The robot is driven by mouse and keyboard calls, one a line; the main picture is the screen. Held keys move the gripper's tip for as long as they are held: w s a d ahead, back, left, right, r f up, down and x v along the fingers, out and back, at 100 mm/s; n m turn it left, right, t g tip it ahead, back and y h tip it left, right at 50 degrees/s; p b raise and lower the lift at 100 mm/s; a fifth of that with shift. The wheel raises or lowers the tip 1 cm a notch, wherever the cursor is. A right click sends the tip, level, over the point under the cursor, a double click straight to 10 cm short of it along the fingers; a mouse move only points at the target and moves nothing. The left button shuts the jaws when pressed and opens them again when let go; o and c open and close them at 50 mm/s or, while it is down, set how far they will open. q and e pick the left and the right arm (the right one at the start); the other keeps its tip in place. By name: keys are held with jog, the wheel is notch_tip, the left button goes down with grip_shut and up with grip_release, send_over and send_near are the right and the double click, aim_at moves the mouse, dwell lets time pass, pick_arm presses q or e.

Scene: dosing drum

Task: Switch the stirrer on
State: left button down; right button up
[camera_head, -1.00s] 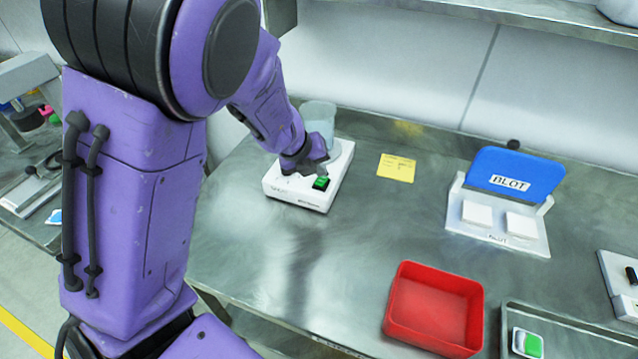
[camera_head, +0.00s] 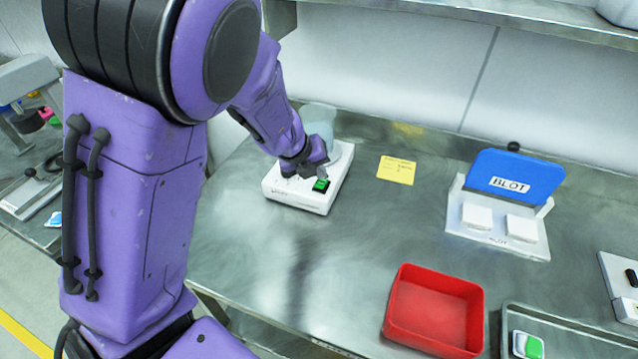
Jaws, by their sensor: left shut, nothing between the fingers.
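The stirrer is a white box (camera_head: 302,200) on the steel bench, with a green rocker switch (camera_head: 321,185) in a dark frame on its top front right. A translucent beaker (camera_head: 319,122) stands at its back, partly hidden by my arm. My left gripper (camera_head: 318,172) is shut and empty, its fingertips just above and behind the green switch. I cannot tell whether they touch it. The switch shows green; its position is too small to read. My right gripper is not in view.
A yellow note (camera_head: 396,170) lies right of the stirrer. Further right are a white stand with a blue BLOT flap (camera_head: 515,175), a red tray (camera_head: 434,310) and a metal tray (camera_head: 560,325) at the front. The bench between stirrer and red tray is clear.

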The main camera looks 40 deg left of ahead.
aim_at(320, 181)
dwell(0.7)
pick_arm(q)
jog(key=shift+f+b, duration=0.3)
jog(key=shift+f, duration=0.15)
jog(key=shift+s+f+b, duration=0.2)
jog(key=shift+f+b, duration=0.15)
jog(key=shift+f, duration=0.05)
dwell(0.5)
jog(key=shift+r, duration=0.1)
jog(key=shift+w+r+p, duration=0.2)
jog(key=shift+r+p, duration=0.55)
jog(key=shift+p, duration=0.3)
jog(key=r+p, duration=0.2)
jog(key=w+r+p, duration=0.1)
jog(key=r+p, duration=0.1)
jog(key=p, duration=0.1)
jog(key=shift+w+a+r+p, duration=0.15)
jog(key=shift+r+p, duration=0.15)
jog(key=shift+r, duration=0.1)
